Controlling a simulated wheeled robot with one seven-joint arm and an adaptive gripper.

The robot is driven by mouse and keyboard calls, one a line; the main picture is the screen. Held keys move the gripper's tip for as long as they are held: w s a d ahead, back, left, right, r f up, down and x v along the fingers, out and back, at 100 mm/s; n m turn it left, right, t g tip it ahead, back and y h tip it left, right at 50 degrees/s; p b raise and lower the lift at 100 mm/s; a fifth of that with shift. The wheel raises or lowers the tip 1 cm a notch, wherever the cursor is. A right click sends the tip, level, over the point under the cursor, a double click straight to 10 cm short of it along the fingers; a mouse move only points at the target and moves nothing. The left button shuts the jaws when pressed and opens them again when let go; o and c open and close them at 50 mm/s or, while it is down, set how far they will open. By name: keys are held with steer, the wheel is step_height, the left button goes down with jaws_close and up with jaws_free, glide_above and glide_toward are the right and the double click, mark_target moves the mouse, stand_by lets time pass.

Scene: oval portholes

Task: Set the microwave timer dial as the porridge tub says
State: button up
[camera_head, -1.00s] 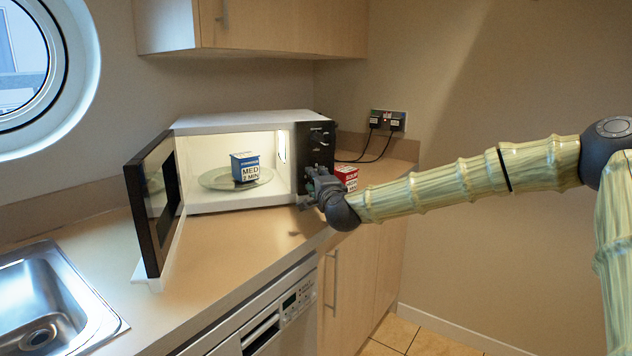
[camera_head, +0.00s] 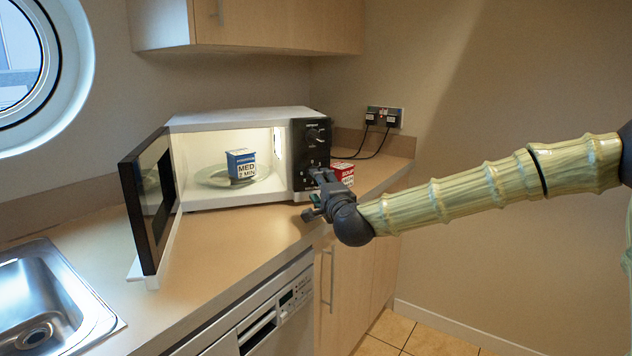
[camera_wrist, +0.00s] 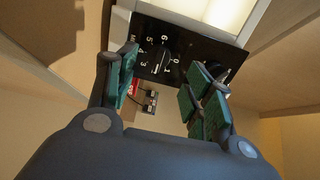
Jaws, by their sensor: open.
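The microwave (camera_head: 240,120) stands on the counter with its door open to the left. A blue and white tub (camera_head: 242,165) sits inside on the plate; its front reads MED above a small line that looks like 2 MIN. The black control panel (camera_head: 311,140) has an upper knob (camera_head: 316,135) and a lower timer dial, which my gripper partly hides in the head view. In the wrist view the timer dial (camera_wrist: 164,57), ringed by numbers, shows between my open fingers. My gripper (camera_head: 316,194) is empty in front of the panel's lower part; contact with the dial is not clear.
A red and white box (camera_head: 343,171) stands right of the microwave, partly behind my gripper. Two plugs with black cables (camera_head: 383,117) are at the wall socket. The open door (camera_head: 150,205) and sink (camera_head: 50,295) are left. Counter in front of the microwave is clear.

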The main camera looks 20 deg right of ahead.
steer(key=shift+s, duration=2.1)
steer(key=shift+d, duration=0.1)
